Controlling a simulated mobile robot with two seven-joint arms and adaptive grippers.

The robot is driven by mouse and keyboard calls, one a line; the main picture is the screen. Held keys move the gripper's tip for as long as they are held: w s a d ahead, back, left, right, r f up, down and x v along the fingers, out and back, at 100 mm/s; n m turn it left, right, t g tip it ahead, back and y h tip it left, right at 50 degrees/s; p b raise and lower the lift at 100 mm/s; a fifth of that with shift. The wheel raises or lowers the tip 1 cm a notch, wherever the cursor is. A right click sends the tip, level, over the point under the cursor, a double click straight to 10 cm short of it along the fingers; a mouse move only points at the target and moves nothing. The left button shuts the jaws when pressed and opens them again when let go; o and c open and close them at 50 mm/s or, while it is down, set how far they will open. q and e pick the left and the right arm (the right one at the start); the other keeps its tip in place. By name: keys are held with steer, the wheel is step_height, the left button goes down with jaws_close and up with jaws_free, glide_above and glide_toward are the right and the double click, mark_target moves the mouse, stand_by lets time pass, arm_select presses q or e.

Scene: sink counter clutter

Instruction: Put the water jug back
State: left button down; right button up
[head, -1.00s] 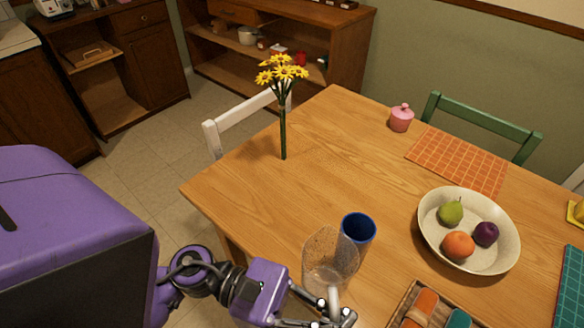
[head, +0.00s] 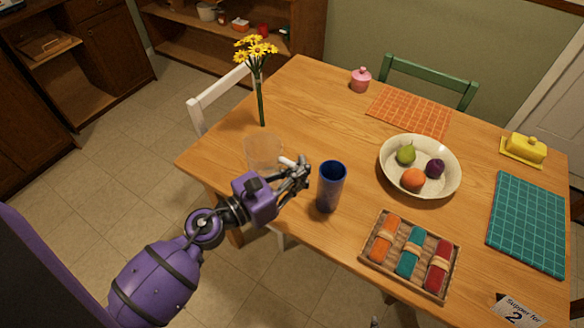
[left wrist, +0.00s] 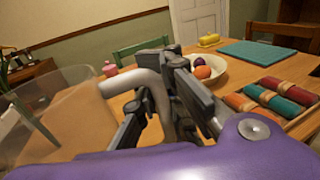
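The water jug (head: 262,150) is clear, with a pale handle, and shows left of the blue tumbler in the head view. My left gripper (head: 296,174) is shut on its handle. In the left wrist view the handle (left wrist: 152,84) runs between the dark fingers (left wrist: 165,112), and the clear body (left wrist: 45,108) is at the left. The jug looks upright, near the table's left edge; I cannot tell whether its base touches the table.
The blue tumbler (head: 330,186) stands close right of my left gripper. A flower vase (head: 260,103) is behind the jug. A fruit bowl (head: 450,180), a napkin tray (head: 447,287), a pink pot (head: 360,80) and a butter dish (head: 523,150) stand around. Clear wood lies between vase and bowl.

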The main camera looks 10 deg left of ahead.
arm_select(q)
steer(key=w+a+f+b, duration=0.1)
steer(key=w+f+b, duration=0.1)
steer(key=w+f, duration=0.8)
steer(key=shift+w+a+f, duration=0.15)
steer(key=shift+w+f, duration=0.2)
steer(key=shift+f, duration=0.4)
steer(key=shift+f+b, duration=0.35)
steer(key=shift+b, duration=0.1)
steer(key=c, duration=1.8)
jaws_free()
steer(key=shift+r, duration=0.1)
steer(key=shift+c, duration=0.2)
